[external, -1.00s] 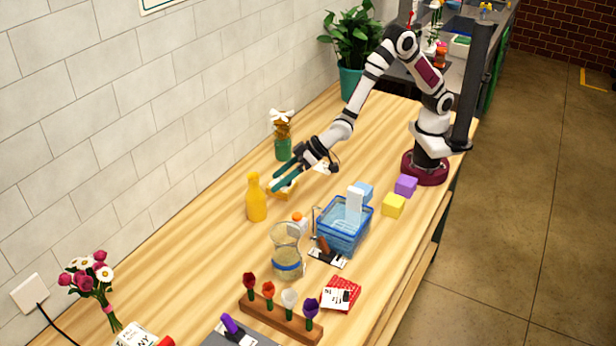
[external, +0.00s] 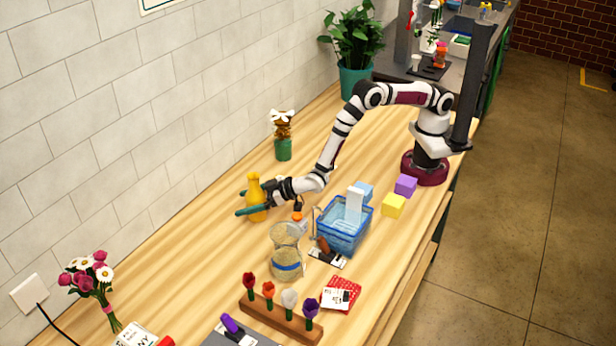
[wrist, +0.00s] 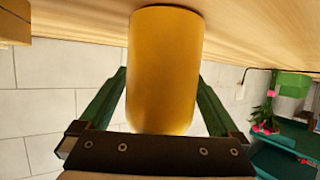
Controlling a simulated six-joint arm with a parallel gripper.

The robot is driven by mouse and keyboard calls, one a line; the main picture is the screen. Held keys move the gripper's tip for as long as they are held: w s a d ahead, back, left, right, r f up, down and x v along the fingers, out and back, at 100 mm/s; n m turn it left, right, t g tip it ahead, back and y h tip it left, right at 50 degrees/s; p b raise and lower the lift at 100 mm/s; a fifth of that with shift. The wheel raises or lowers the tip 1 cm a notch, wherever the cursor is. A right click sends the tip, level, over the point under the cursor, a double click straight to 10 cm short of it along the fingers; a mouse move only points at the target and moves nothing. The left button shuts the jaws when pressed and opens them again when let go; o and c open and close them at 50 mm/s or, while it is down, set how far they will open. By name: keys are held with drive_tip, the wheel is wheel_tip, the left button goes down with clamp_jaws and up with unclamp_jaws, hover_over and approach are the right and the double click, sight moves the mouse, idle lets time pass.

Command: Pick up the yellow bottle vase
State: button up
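The yellow bottle vase (external: 254,186) stands upright on the wooden table near the tiled wall. In the wrist view, the vase (wrist: 165,70) fills the middle, between my two green fingers. My gripper (external: 240,203) is low and level around the vase's body, one finger passing in front of it and the other behind. The fingers are spread wide at their bases and look open. Their far ends are partly hidden by the vase in the wrist view, so contact cannot be made out.
A glass pitcher (external: 285,262) and a blue basket (external: 343,236) stand right of the vase, toward the front. A green pot with a flower (external: 283,148) stands behind, near the wall. A wooden flower rack (external: 280,322) is at the front. Bare table lies left of the vase.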

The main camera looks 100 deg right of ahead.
clamp_jaws()
drive_tip(key=shift+r, duration=0.1)
idle(0.3)
